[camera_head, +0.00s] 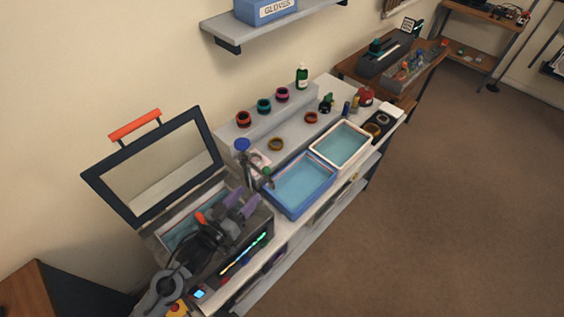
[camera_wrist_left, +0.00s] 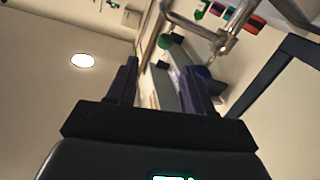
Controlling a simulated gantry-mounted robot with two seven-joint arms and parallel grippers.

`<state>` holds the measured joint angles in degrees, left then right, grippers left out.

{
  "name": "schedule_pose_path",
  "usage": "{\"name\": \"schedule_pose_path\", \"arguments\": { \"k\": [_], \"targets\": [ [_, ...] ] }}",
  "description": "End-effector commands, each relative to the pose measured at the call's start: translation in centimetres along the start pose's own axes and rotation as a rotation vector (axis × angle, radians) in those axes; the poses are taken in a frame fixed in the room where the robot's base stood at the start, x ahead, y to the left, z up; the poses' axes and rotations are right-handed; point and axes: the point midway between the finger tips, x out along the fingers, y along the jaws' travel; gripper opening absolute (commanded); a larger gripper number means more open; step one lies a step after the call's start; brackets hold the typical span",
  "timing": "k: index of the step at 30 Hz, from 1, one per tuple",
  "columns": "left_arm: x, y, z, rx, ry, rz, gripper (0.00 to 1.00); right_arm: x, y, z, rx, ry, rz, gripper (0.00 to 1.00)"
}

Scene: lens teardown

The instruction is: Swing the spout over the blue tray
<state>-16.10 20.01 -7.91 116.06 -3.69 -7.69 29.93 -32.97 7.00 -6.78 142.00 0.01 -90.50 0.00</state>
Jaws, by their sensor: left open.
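The blue tray (camera_head: 294,212) holds pale blue liquid and sits on the white counter, right of the spout. The metal spout (camera_head: 259,170) stands at the tray's left end, with a blue knob (camera_head: 242,145) at its top. My left gripper (camera_head: 243,203) is open and empty, just left of and below the spout, over the open-lidded machine. In the left wrist view, the metal pipe (camera_wrist_left: 186,22) crosses beyond the open left gripper (camera_wrist_left: 160,85). I cannot tell whether any finger touches it. My right gripper is not in view.
A white-rimmed tray (camera_head: 341,143) adjoins the blue tray. The machine's raised lid (camera_head: 153,168) stands behind my left arm. Coloured rings and a green bottle (camera_head: 302,77) sit on the back ledge. A shelf with a gloves box (camera_head: 265,10) hangs above.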

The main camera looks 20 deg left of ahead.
Motion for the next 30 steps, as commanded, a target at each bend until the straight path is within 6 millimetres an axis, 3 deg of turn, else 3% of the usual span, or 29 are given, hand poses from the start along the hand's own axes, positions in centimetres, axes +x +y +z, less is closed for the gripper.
{"name": "schedule_pose_path", "arguments": {
  "k": [1, 8, 14, 30],
  "targets": [
    [0.4, -0.4, 0.8, 0.011, 0.008, 0.003, 0.51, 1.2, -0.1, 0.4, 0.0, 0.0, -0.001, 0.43],
    [1.4, -0.8, 0.5, 0.03, 0.033, 0.011, 0.51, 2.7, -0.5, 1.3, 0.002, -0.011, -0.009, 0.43],
    [3.1, -0.8, 0.1, 0.031, 0.039, 0.011, 0.51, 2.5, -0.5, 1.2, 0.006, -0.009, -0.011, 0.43],
    [10.9, -0.7, -0.1, 0.031, 0.038, 0.011, 0.51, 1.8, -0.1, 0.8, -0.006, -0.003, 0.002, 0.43]
  ]
}}
